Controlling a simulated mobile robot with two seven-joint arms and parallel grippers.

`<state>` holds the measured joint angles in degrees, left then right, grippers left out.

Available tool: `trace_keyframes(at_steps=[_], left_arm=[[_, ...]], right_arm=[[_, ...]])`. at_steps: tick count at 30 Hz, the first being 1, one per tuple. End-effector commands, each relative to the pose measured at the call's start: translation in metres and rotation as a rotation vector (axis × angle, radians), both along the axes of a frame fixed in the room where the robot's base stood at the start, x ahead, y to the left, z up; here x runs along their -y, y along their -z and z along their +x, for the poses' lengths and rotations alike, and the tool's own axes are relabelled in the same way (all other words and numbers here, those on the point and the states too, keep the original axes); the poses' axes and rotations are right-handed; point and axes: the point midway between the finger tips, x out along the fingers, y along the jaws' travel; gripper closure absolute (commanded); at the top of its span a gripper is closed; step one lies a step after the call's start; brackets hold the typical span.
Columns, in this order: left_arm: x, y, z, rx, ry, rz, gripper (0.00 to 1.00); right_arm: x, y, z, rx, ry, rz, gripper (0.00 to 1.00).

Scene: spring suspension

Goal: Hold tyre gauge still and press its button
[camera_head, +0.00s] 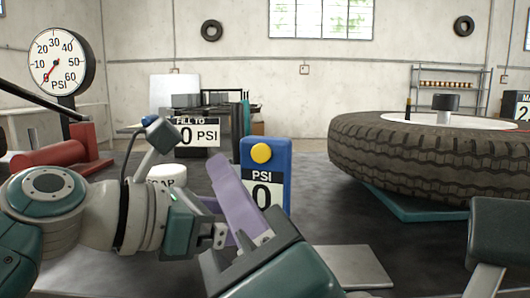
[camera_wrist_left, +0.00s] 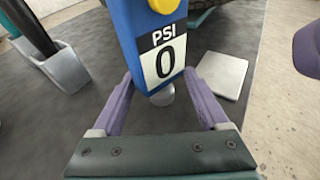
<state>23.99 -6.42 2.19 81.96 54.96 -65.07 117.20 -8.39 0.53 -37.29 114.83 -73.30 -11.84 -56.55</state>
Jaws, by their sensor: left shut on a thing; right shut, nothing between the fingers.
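The tyre gauge (camera_head: 280,160) is a blue upright block with a PSI display reading 0. Its round yellow button (camera_head: 261,153) is near the top of the front face. My left gripper (camera_head: 240,205) is shut on the gauge, with one purple finger in front of its lower left in the head view. In the left wrist view both purple fingertips meet the sides of the gauge (camera_wrist_left: 143,40), and the button (camera_wrist_left: 164,4) is cut by the top edge. My right gripper (camera_head: 490,275) is at the lower right, shut and empty, apart from the gauge; its fingertips are out of the head view.
A large tyre (camera_head: 430,165) lies flat on a teal support (camera_head: 415,205) at the right. A pale square plate (camera_head: 352,266) lies right of the gauge. Behind are a "FILL TO 0 PSI" sign (camera_head: 198,134) and a white pot (camera_head: 166,175). A dial (camera_head: 60,60) stands at the left.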

Motion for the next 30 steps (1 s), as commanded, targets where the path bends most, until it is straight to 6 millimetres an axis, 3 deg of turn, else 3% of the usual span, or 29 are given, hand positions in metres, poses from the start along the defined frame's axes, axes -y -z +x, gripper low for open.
trace_keyframes(at_steps=[4,5,10,20,26,30], left_arm=[[0.0,0.0,0.0,-0.001,0.0,0.001,1.0],[0.0,0.0,0.0,0.0,0.0,0.0,0.2],[0.0,0.0,0.0,0.0,0.0,0.0,0.01],[-0.004,-0.001,-0.002,0.001,-0.001,-0.001,0.0],[-0.027,-0.009,-0.018,0.003,-0.003,0.004,0.0],[-0.054,-0.019,-0.036,0.002,-0.003,0.005,0.0]], right_arm=[[0.0,0.0,0.0,0.0,0.0,0.0,1.0],[0.0,0.0,0.0,0.0,0.0,0.0,1.0],[0.0,0.0,0.0,0.0,0.0,0.0,1.0],[0.0,0.0,0.0,0.0,0.0,0.0,1.0],[0.0,0.0,0.0,0.0,0.0,0.0,1.0],[0.0,0.0,0.0,0.0,0.0,0.0,1.0]])
